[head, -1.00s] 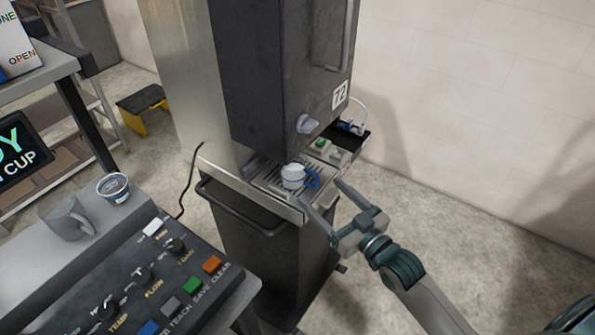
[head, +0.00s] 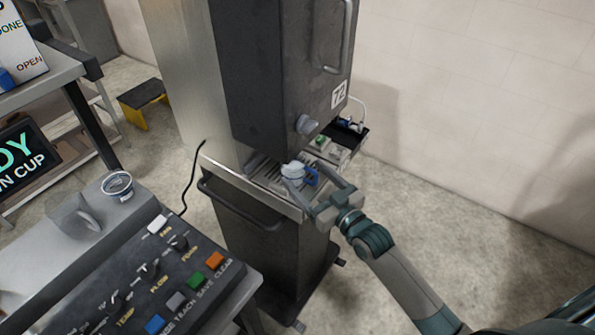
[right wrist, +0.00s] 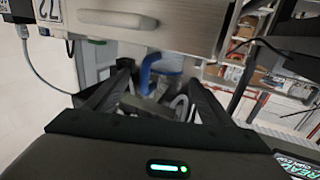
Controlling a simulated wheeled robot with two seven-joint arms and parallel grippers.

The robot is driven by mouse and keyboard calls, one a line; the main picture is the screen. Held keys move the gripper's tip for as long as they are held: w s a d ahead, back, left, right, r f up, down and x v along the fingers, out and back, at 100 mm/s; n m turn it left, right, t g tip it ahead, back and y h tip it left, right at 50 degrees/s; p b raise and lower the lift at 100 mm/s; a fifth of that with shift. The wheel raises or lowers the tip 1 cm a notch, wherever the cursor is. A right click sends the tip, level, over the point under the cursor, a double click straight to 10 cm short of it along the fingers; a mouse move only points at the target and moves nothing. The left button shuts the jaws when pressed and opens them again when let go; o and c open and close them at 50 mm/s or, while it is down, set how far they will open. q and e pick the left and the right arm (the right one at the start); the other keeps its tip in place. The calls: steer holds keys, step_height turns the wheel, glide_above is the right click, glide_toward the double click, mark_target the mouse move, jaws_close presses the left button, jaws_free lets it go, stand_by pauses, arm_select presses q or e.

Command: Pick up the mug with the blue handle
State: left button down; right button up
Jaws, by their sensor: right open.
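The white mug with the blue handle (head: 293,172) stands on the slatted drip tray (head: 268,178) of the dark dispenser marked 72. Its blue handle (head: 311,176) points right, towards my right arm. My right gripper (head: 308,187) is open, its fingers reaching to either side of the mug and handle. In the right wrist view the blue handle (right wrist: 149,72) shows between the two dark fingers. Whether a finger touches the mug cannot be told. My left gripper is not in view.
The dispenser body (head: 275,75) overhangs the tray, with a grey knob (head: 306,124) close above the mug. A bar handle (head: 240,207) runs along the cabinet front.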

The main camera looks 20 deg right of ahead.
mark_target(301, 172)
steer(key=x, duration=0.1)
steer(key=p+x, duration=0.2)
steer(key=x, duration=0.1)
steer(key=shift+s+a+r, duration=0.1)
steer(key=shift+a+r, duration=0.15)
steer(key=shift+r, duration=0.05)
steer(key=shift+w+a+f, duration=0.1)
steer(key=shift+w, duration=0.25)
steer(key=c, duration=1.2)
